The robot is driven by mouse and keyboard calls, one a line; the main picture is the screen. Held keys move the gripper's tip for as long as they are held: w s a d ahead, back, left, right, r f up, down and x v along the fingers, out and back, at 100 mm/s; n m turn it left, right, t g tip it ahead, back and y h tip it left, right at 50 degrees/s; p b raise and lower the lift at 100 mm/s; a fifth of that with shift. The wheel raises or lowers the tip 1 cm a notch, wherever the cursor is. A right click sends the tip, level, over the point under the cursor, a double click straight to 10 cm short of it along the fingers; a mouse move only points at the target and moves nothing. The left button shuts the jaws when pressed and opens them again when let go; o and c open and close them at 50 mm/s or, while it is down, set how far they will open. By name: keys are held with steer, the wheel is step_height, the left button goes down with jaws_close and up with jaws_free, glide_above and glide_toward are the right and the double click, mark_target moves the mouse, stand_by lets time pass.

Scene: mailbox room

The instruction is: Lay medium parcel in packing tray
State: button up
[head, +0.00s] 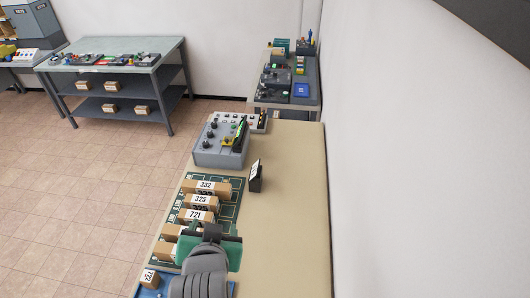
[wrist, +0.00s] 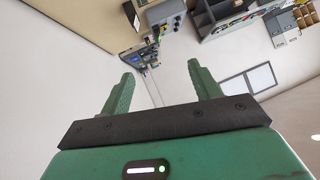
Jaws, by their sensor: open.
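Several brown parcels lie in a row on a green mat (head: 228,206), among them parcel 332 (head: 192,190), parcel 325 (head: 191,203) and parcel 721 (head: 189,217). Two more parcels nearer me (head: 166,250) are partly covered by my arm. I cannot tell which one is the medium parcel. A blue tray (head: 160,292) shows at the bottom edge, mostly hidden, with a small labelled box (head: 149,278) at its left. My green gripper (head: 234,253) is above the near end of the mat; its fingertips are hidden there. In the wrist view my gripper (wrist: 160,80) is open and empty.
The right side of the beige table (head: 290,210) is clear up to the white wall. Other workbenches (head: 110,62) stand farther back.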

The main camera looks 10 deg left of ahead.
steer(key=d+r+t, duration=0.3)
steer(key=d+r, duration=0.1)
steer(key=r, duration=0.6)
steer(key=d+r+t, duration=0.4)
steer(key=r, duration=0.6)
steer(key=s+d+r+t+h, duration=0.1)
steer(key=s+d+r+t, duration=0.2)
steer(key=r, duration=0.6)
steer(key=s+d+r+t+h, duration=0.2)
steer(key=s+d+r+t, duration=0.2)
steer(key=r, duration=0.5)
steer(key=shift+s+d+r, duration=0.3)
steer(key=shift+s+d, duration=0.3)
steer(key=shift+s, duration=0.45)
step_height(320, 180, up, 8)
steer(key=p, duration=0.7)
steer(key=shift+f+p, duration=0.25)
steer(key=shift+p, duration=0.05)
